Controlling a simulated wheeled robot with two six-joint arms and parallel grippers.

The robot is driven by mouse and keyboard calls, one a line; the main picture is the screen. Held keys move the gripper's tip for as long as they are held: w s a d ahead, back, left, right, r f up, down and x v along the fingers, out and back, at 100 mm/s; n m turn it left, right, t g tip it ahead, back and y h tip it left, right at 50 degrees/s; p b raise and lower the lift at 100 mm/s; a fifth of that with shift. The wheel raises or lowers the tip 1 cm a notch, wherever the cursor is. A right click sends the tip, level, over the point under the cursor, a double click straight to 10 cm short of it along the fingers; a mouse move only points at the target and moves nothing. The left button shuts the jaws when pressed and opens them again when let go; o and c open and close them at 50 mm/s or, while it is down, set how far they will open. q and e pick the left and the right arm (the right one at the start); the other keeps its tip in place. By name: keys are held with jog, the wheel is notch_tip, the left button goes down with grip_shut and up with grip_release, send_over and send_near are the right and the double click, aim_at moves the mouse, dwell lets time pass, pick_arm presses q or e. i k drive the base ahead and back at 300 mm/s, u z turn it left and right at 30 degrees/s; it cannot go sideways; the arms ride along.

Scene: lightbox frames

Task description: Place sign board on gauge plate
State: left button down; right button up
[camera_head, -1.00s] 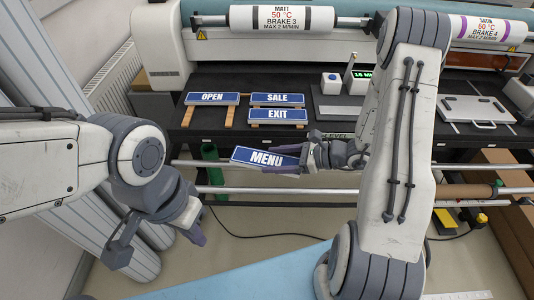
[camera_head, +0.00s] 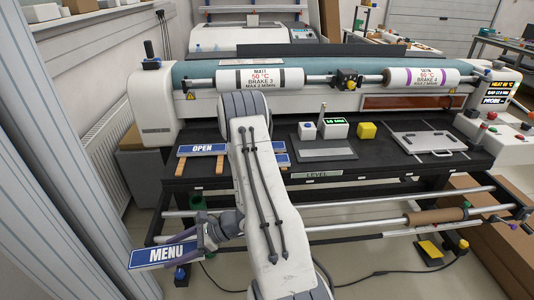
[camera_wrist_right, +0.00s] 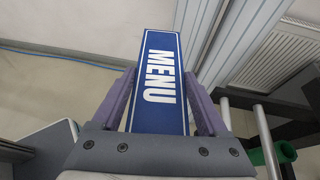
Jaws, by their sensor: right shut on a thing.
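The MENU sign board (camera_head: 163,255), blue with white letters and a white border, is in my right gripper (camera_head: 203,238) at the lower left of the head view. The right wrist view shows the sign (camera_wrist_right: 160,82) between the purple fingers (camera_wrist_right: 160,105), which are shut on it. The sign is in the air, in front of the black bench and apart from it. A flat grey plate (camera_head: 328,155), which looks like the gauge plate, lies bare on the bench behind the LEVEL label. A device with a green display (camera_head: 335,127) stands behind it. My left gripper is out of view.
The OPEN sign (camera_head: 202,149) rests on wooden strips on the bench; my right arm partly hides other blue signs. A white block (camera_head: 307,131), a yellow block (camera_head: 367,130) and a handled plate (camera_head: 428,144) are nearby. Rails (camera_head: 350,208) run along the bench front.

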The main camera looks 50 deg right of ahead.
aim_at(325, 152)
jog(key=u, duration=1.2)
jog(key=k, duration=1.2)
jog(key=z, duration=2.15)
jog(key=i, duration=0.25)
jog(key=u, duration=0.05)
